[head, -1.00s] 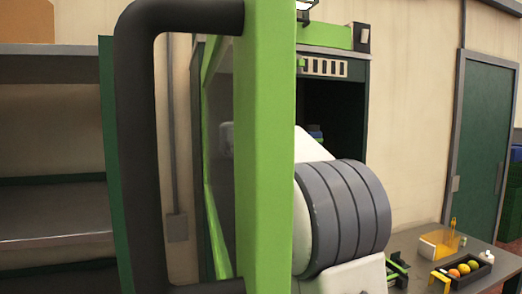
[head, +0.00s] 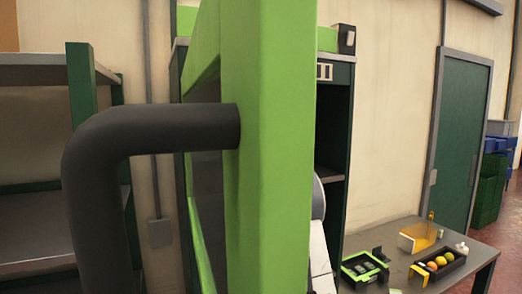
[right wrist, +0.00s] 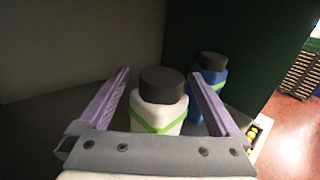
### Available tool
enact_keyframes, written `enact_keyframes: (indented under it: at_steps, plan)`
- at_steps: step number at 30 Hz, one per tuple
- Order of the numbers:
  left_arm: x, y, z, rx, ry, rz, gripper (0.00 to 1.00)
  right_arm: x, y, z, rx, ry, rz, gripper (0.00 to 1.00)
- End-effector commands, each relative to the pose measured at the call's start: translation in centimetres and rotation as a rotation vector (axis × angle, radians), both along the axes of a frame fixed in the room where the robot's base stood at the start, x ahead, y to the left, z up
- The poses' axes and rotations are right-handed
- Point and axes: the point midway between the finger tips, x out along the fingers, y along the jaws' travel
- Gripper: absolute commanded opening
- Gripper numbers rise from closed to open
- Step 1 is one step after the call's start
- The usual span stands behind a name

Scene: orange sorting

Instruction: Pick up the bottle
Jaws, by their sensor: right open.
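In the right wrist view a white bottle (right wrist: 155,120) with a dark cap and a green stripe stands upright. My right gripper (right wrist: 160,73) is open, with one purple finger on each side of this bottle in the picture; gaps show on both sides. I cannot tell how deep the bottle sits between the fingers. A blue bottle (right wrist: 206,86) with a dark cap and green stripe stands just behind and to the right, partly hidden by the right finger. In the head view both bottles are hidden. My left gripper is not in view.
An open green-framed door (head: 268,150) with a black handle (head: 95,160) fills the head view's middle, before a dark cabinet (head: 333,125). A table (head: 405,232) at lower right bears a fruit tray (head: 428,277), a green-black tray (head: 350,272) and an orange-sided holder (head: 420,240). Shelves (head: 35,215) stand left.

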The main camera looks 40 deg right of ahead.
Motion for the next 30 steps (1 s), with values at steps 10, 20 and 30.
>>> enact_keyframes:
  at_steps: [10,20,30]
  plan:
    - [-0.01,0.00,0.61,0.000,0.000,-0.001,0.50,0.49,-1.15,-0.02,-0.001,-0.001,-0.002,0.98]
    - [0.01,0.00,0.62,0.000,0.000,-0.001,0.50,0.48,-1.10,-0.01,0.000,0.000,-0.002,0.00]
    - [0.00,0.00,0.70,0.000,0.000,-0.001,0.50,0.45,-1.09,0.38,-0.001,-0.003,-0.002,0.00]
